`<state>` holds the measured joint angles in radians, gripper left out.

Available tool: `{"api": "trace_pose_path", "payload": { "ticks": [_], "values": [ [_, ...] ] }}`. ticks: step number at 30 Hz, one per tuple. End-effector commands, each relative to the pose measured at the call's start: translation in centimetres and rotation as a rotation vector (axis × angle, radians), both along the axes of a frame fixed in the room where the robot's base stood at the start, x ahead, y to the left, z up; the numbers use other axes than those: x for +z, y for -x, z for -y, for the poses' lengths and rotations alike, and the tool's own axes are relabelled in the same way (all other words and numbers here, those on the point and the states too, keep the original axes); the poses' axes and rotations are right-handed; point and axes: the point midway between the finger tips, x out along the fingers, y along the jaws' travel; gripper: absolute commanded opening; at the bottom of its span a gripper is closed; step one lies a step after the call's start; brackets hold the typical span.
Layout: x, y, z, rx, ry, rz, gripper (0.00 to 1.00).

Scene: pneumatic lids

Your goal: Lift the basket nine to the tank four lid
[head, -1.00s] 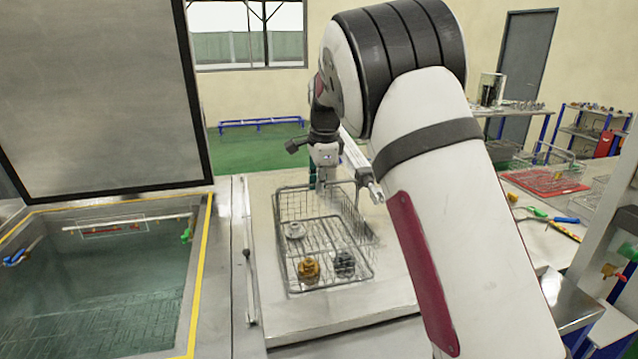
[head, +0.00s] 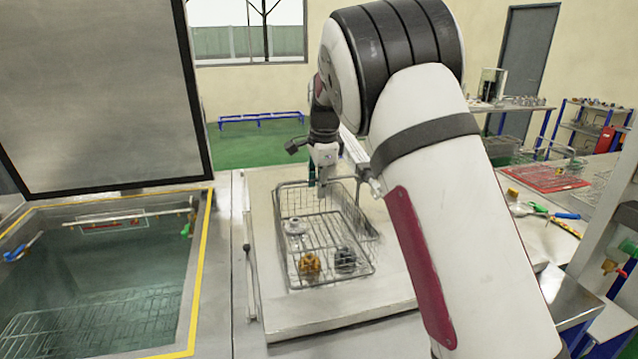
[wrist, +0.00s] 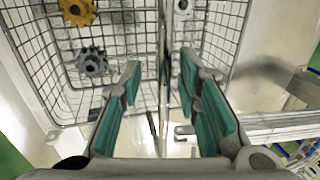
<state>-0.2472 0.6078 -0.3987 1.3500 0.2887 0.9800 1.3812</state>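A wire basket (head: 372,268) with metal parts in it sits on a pale flat lid (head: 330,312) in the middle of the head view. It holds an orange gear-like part (head: 309,262), a dark one (head: 345,260) and a light grey one (head: 295,226). My gripper (head: 322,178) is at the basket's far end, pointing down. In the wrist view, the teal-padded fingers of my gripper (wrist: 160,92) are apart on either side of a thin upright part of the basket (wrist: 215,30), with gaps on both sides. No number is readable on the basket or lid.
An open tank (head: 110,280) with liquid is at left, its raised grey lid (head: 95,95) standing behind it. A red tray (head: 553,178) and tools lie on the right bench. A blue low rack (head: 262,118) stands on the green floor behind.

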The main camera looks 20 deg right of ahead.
Motion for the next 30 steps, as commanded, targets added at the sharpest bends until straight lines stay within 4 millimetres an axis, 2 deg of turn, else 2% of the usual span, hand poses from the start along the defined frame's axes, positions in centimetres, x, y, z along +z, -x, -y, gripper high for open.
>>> {"api": "trace_pose_path", "payload": {
  "ticks": [5,12,18,30],
  "values": [
    [2.2,0.4,0.0,0.0,0.0,0.008,0.3],
    [7.0,1.6,0.0,0.002,0.001,0.009,0.3],
    [10.1,2.5,0.0,0.0,-0.001,0.007,0.3],
    [13.3,2.9,0.1,0.0,0.0,0.005,0.3]
  ]
}}
